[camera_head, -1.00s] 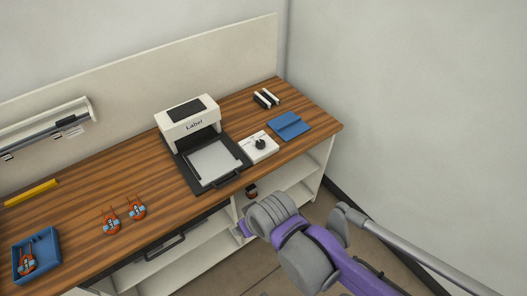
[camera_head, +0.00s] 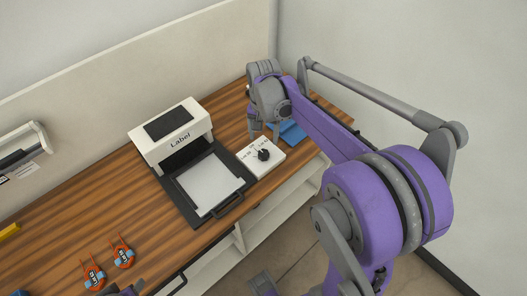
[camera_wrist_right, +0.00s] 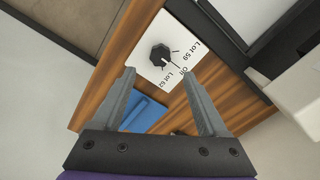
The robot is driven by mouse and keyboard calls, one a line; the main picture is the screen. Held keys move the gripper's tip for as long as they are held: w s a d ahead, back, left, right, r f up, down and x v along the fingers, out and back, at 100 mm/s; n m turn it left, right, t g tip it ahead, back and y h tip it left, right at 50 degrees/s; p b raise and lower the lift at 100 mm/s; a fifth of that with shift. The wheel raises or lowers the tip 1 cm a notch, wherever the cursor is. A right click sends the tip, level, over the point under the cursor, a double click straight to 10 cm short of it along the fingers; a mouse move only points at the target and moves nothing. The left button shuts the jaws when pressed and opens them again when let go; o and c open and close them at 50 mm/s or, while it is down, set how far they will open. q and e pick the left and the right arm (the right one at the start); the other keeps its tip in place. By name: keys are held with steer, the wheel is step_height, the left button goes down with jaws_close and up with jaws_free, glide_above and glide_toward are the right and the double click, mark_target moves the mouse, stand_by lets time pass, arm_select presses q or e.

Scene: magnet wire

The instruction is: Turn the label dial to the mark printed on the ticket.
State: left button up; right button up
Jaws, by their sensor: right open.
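The label dial (camera_head: 263,155) is a black knob on a white plate (camera_head: 250,165) beside the label printer. In the right wrist view the dial (camera_wrist_right: 160,55) has printed marks around it: "Lot 59", "Off" and "Lot 52". Its pointer is too small to read surely. My right gripper (camera_head: 264,136) is above the counter, just behind the dial in the head view. In the wrist view its open, empty fingers (camera_wrist_right: 157,76) point toward the dial, apart from it. White slips (camera_head: 27,171) hang at a rail at the left edge; their print is unreadable. My left gripper's jaws are not seen.
The label printer (camera_head: 168,133) with its dark-framed tray (camera_head: 186,199) stands left of the dial. A blue item (camera_head: 292,132) lies behind it, partly hidden by my right arm. The counter between is clear.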

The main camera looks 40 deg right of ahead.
mark_target(263, 154)
step_height(263, 154, down, 9)
steer(key=shift+r+b, duration=0.1)
steer(key=shift+b, duration=0.3)
jaws_close()
